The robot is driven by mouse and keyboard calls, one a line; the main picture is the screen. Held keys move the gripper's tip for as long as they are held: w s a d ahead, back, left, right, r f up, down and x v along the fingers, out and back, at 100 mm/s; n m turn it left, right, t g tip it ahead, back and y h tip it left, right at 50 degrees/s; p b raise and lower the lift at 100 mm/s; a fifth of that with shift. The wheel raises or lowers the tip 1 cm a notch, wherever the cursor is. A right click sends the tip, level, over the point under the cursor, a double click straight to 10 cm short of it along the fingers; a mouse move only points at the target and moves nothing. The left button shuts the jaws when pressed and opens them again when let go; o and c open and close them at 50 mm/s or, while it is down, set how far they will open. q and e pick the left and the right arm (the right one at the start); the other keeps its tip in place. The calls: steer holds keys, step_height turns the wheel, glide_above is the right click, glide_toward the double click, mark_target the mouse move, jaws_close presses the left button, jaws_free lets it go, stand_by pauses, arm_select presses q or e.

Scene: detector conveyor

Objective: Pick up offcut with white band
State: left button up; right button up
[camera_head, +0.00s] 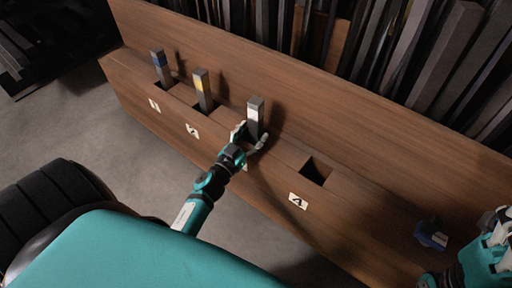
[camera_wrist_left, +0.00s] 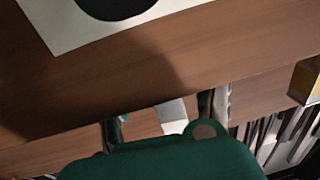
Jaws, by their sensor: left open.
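The offcut with the white band (camera_head: 254,114) is a grey bar standing upright in the third slot of the wooden bench. My left gripper (camera_head: 250,139) is open, with one finger on each side of the bar's lower part. I cannot tell whether either finger touches it. In the left wrist view, a pale piece of the offcut (camera_wrist_left: 173,114) shows between the two fingers (camera_wrist_left: 165,118), partly hidden by the gripper body. My right gripper (camera_head: 430,280) is partly in view at the lower right corner, and its jaws are not clear.
Offcuts with a yellow band (camera_head: 203,88) and a blue band (camera_head: 160,66) stand in slots to the left. The slot marked 4 (camera_head: 316,170) is empty. A small dark blue item (camera_head: 432,236) lies at the bench's right end. Dark bars (camera_head: 440,50) lean behind the bench.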

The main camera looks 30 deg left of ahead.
arm_select(q)
steer(key=shift+w, duration=0.45)
jaws_close()
steer(key=shift+r, duration=0.15)
